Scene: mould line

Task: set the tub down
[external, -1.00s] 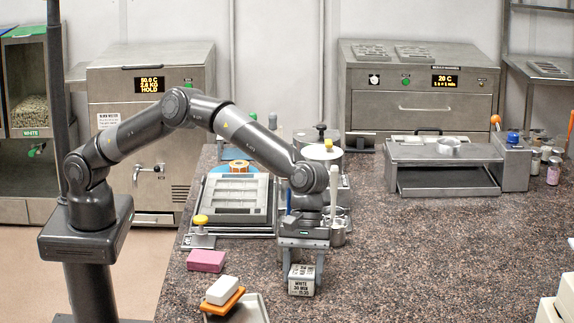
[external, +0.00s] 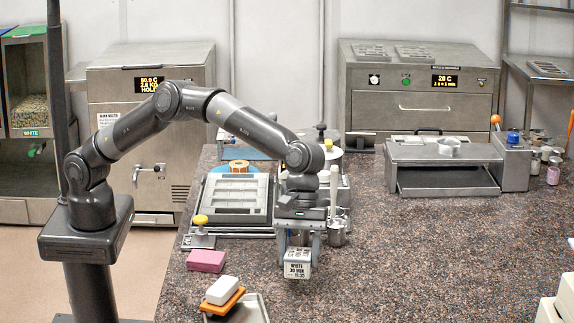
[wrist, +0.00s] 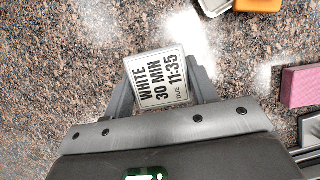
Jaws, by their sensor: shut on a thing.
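My gripper (external: 298,255) is shut on a small pale block with a printed label (external: 297,269) reading "WHITE 30 MIN" and 11:35. The wrist view shows the labelled block (wrist: 160,78) between the two dark fingers, its label slightly turned. The block hangs over the front part of the speckled counter (external: 400,255); the exact gap below it is hard to tell. I cannot make out any other tub in the grip.
A pink block (external: 206,261) and a white block (external: 222,290) on an orange board (external: 236,300) lie to the left. A grey mould (external: 238,198) is behind left.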

